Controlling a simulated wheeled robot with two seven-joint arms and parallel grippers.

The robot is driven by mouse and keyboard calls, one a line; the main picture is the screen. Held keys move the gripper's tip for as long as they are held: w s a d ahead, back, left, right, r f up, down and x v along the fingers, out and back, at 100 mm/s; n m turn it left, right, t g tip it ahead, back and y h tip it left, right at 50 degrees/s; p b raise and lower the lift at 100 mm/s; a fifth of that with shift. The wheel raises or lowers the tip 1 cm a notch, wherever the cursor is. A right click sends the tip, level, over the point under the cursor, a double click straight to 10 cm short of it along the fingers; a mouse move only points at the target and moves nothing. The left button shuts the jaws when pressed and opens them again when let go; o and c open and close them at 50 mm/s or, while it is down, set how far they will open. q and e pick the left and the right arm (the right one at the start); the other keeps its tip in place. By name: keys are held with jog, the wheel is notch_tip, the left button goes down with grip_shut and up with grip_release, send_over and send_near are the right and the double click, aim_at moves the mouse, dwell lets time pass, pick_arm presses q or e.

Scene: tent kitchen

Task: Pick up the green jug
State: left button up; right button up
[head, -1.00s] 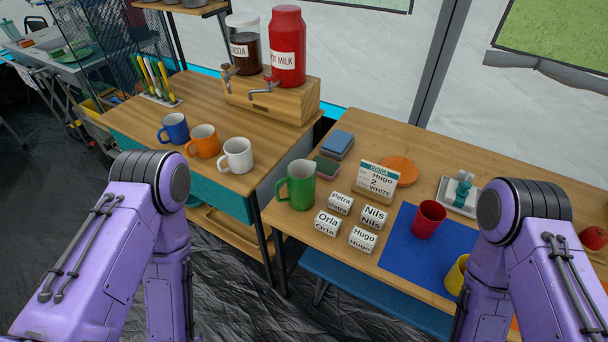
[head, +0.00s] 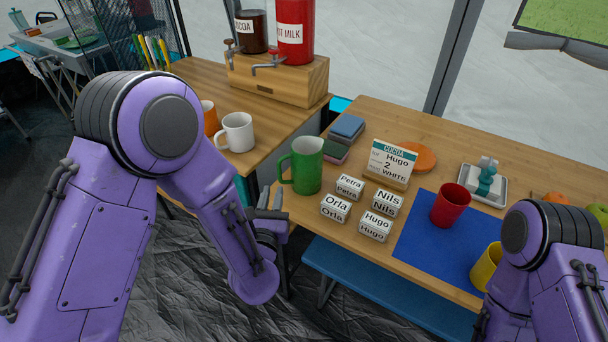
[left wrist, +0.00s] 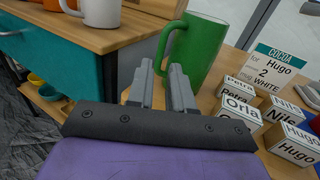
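The green jug (head: 307,167) stands upright near the left edge of the wooden table (head: 482,288), its handle toward the left. My left gripper (head: 270,192) is just below and left of the jug, with its fingers pointing up toward it. In the left wrist view the two fingers (left wrist: 162,68) are apart with nothing held between them. The jug (left wrist: 203,48) rises beyond the fingertips, its handle close ahead of them; I cannot tell whether they touch. My right arm comes in at the lower right; its gripper is out of view.
White name blocks (head: 335,208) and a cocoa order card (head: 390,163) stand right of the jug. A red cup (head: 450,205) is on a blue mat (head: 415,240). A white mug (head: 237,132) stands on the left counter. A blue bench (head: 385,295) is below the table.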

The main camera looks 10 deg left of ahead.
aim_at(279, 174)
pick_arm(q)
jog(key=w, duration=0.3)
jog(key=w+p, duration=0.1)
jog(key=w, duration=0.5)
jog(key=shift+a+f, duration=0.25)
jog(key=shift+a, duration=0.1)
grip_shut()
